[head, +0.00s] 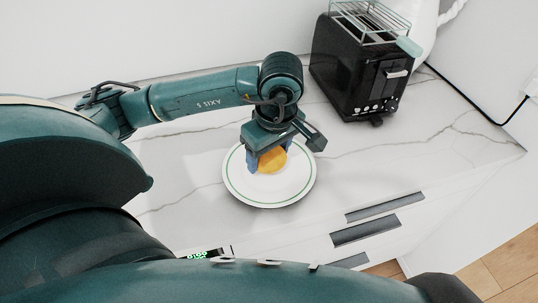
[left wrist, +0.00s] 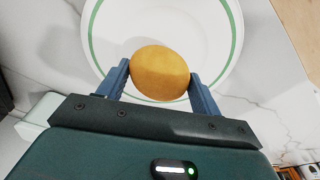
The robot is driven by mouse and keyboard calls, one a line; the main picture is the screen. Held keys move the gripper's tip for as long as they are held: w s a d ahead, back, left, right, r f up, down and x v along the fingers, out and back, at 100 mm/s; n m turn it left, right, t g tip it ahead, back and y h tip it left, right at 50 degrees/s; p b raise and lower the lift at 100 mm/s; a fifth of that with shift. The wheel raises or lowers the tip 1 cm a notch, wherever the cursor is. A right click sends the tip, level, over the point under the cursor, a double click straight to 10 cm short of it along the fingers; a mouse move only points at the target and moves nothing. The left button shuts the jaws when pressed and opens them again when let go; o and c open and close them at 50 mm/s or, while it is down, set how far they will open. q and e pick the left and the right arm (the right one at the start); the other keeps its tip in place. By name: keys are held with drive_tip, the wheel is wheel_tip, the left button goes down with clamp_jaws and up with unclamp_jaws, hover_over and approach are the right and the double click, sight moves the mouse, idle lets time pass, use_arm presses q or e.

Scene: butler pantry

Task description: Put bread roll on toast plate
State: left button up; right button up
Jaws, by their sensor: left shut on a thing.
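The bread roll (head: 272,160) is round and golden brown. My left gripper (head: 268,163) comes down from above and is shut on it, over the toast plate (head: 286,196). In the left wrist view the roll (left wrist: 160,74) sits between the two blue fingers of my left gripper (left wrist: 162,82), with the plate (left wrist: 225,70) behind it. The plate is white with a green ring and lies flat on the counter. I cannot tell whether the roll touches the plate. My right gripper is not in view.
A black toaster (head: 352,75) with a wire rack (head: 370,18) on top stands at the back right of the marble counter (head: 420,150). A white jug-like object (head: 424,30) is behind it. Drawers with dark handles (head: 366,230) are below the front edge. The counter right of the plate is clear.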

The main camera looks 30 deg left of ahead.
sight(275, 156)
use_arm(q)
drive_tip(key=shift+f, duration=0.7)
drive_tip(key=shift+f, duration=0.1)
drive_tip(key=shift+f+b, duration=0.2)
drive_tip(key=shift+b, duration=0.15)
drive_tip(key=o, duration=0.7)
drive_tip(key=shift+r, duration=0.15)
drive_tip(key=shift+c, duration=0.2)
drive_tip(key=r, duration=0.4)
drive_tip(key=d+r+p, duration=0.1)
drive_tip(key=r, duration=0.7)
drive_tip(key=shift+s+d+r+p, duration=0.1)
drive_tip(key=shift+s+d+p, duration=0.2)
drive_tip(key=shift+d, duration=0.1)
